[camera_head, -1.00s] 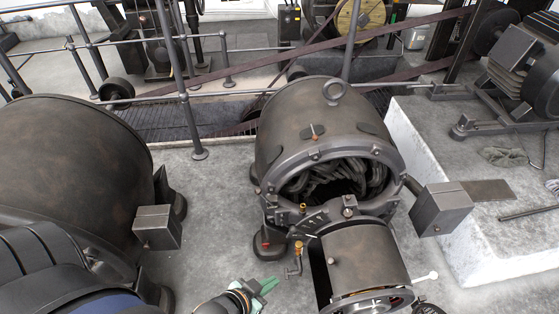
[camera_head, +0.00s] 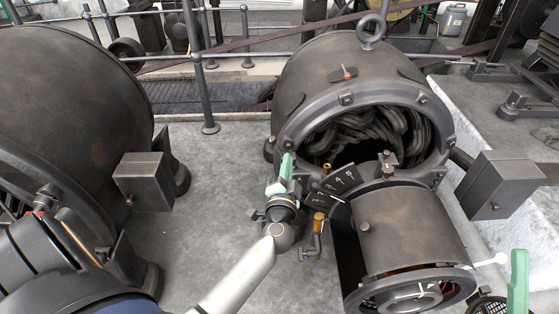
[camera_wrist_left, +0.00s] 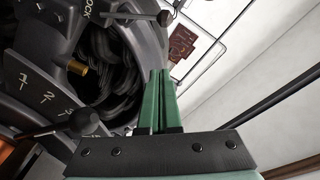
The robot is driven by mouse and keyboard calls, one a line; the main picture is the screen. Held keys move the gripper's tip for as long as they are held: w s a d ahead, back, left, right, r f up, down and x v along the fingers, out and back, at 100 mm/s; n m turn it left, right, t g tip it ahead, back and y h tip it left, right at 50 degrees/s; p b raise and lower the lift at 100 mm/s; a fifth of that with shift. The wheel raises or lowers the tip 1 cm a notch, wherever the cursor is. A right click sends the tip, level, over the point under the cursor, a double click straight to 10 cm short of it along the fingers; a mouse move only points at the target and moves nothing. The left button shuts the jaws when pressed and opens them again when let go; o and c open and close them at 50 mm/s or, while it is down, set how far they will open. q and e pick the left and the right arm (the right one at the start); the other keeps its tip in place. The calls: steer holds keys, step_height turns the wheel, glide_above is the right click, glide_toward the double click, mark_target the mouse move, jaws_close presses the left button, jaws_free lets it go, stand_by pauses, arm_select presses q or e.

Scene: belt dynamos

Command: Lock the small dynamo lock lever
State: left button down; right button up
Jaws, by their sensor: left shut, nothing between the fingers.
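The small dynamo (camera_head: 330,75) is a dark round housing with an open front full of black coils. A plate marked LOCK (camera_wrist_left: 72,22) shows at the top of the left wrist view, with a grey metal lever (camera_wrist_left: 132,17) with a dark round end next to it. I cannot surely match this lever in the head view. My left gripper (camera_head: 288,162) has green fingers, shut and empty, beside the left of the housing's front rim. It also shows in the left wrist view (camera_wrist_left: 160,72), apart from the lever. One green finger of my right gripper (camera_head: 518,280) shows at the lower right.
A numbered dial plate (camera_head: 338,181) sits just right of my left gripper. A dark cylinder (camera_head: 410,235) stands in front of the housing, and brass fittings (camera_head: 319,222) stand beside it. A box (camera_head: 148,182) projects from the large machine at left. Grey floor (camera_head: 215,190) between is clear.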

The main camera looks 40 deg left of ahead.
mark_target(273, 141)
arm_select(q)
steer(key=w+a+f+b, duration=0.1)
steer(key=w+a+b, duration=0.1)
steer(key=w+a, duration=0.5)
steer(key=shift+a+t+y, duration=0.25)
steer(key=shift+t+y, duration=0.15)
arm_select(e)
steer(key=shift+s+a+f+n+y, duration=0.1)
steer(key=shift+s+f+n+y, duration=0.15)
steer(key=shift+s+n+y, duration=0.25)
steer(key=shift+s+a+f+n+y, duration=0.1)
steer(key=shift+s+f+n+y, duration=0.15)
steer(key=shift+s+n+y, duration=0.2)
arm_select(q)
steer(key=shift+w, duration=0.1)
steer(key=shift+s+a+f+b, duration=0.5)
steer(key=shift+a+b, duration=0.1)
steer(key=shift+b, duration=0.6)
steer(key=shift+s+a, duration=0.1)
steer(key=shift+a, duration=0.1)
arm_select(e)
step_height(273, 141, down, 3)
steer(key=shift+w+a+r, duration=0.1)
steer(key=shift+a+r, duration=0.05)
arm_select(q)
steer(key=shift+r, duration=0.15)
arm_select(e)
steer(key=shift+r, duration=0.1)
